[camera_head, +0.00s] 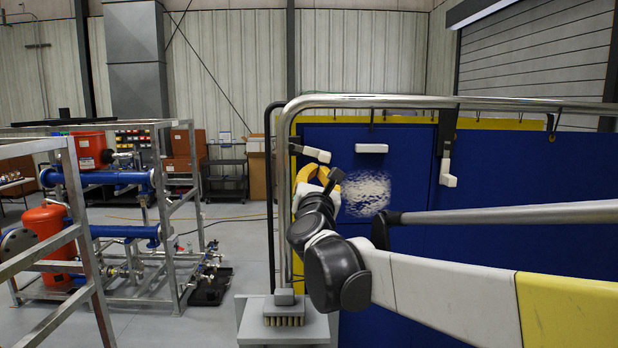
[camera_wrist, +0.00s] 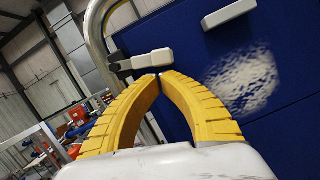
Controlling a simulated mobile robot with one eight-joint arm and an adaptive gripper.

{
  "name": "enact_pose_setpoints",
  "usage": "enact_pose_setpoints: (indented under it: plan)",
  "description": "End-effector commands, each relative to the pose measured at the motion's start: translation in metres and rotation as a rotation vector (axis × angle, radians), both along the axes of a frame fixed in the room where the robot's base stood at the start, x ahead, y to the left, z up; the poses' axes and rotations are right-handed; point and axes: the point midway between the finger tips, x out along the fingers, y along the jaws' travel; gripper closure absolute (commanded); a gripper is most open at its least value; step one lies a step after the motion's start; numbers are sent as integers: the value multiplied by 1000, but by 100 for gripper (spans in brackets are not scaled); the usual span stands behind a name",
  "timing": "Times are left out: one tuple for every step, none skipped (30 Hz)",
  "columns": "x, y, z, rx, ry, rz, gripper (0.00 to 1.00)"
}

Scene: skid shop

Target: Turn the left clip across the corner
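The left clip (camera_head: 317,154) is near the upper left corner of the blue panel (camera_head: 400,250). Its black end is at the bent metal tube, and its white end points right, tilted slightly down. In the wrist view the clip (camera_wrist: 151,60) lies just beyond my fingertips; I cannot tell whether they touch it. My gripper (camera_head: 318,172) has yellow ribbed fingers and is just below the clip. In the wrist view my gripper's (camera_wrist: 158,75) fingertips almost meet, with nothing seen between them.
A white block (camera_head: 371,148) sits on the panel right of the clip. Another black clip (camera_head: 447,150) with a white end hangs farther right. A whitish patch (camera_head: 366,194) marks the panel. A brush (camera_head: 284,314) rests on a grey stand. A pipe skid (camera_head: 110,220) stands left.

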Motion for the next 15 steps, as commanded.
enact_pose_setpoints:
  plan:
    - [0, 0, 0, 0, 0, 0, 100]
    - [0, 0, 0, 0, 0, 0, 100]
    - [0, 0, 0, 0, 0, 0, 100]
    - [0, 0, 0, 0, 0, 0, 100]
    - [0, 0, 0, 0, 0, 0, 100]
    - [0, 0, 0, 0, 0, 0, 100]
    - [0, 0, 0, 0, 0, 0, 100]
    - [0, 0, 0, -1, 0, 0, 100]
    - [0, -1, 1, -9, 0, 0, 100]
    - [0, -2, 1, -23, 0, -1, 100]
    - [0, -3, 3, -44, 1, -1, 100]
    - [-1, -6, 5, -80, 3, -3, 100]
    - [-1, -9, 8, -104, 4, -2, 100]
    - [-1, -11, 12, -104, 4, -2, 100]
    - [-1, -13, 17, -102, 3, -2, 100]
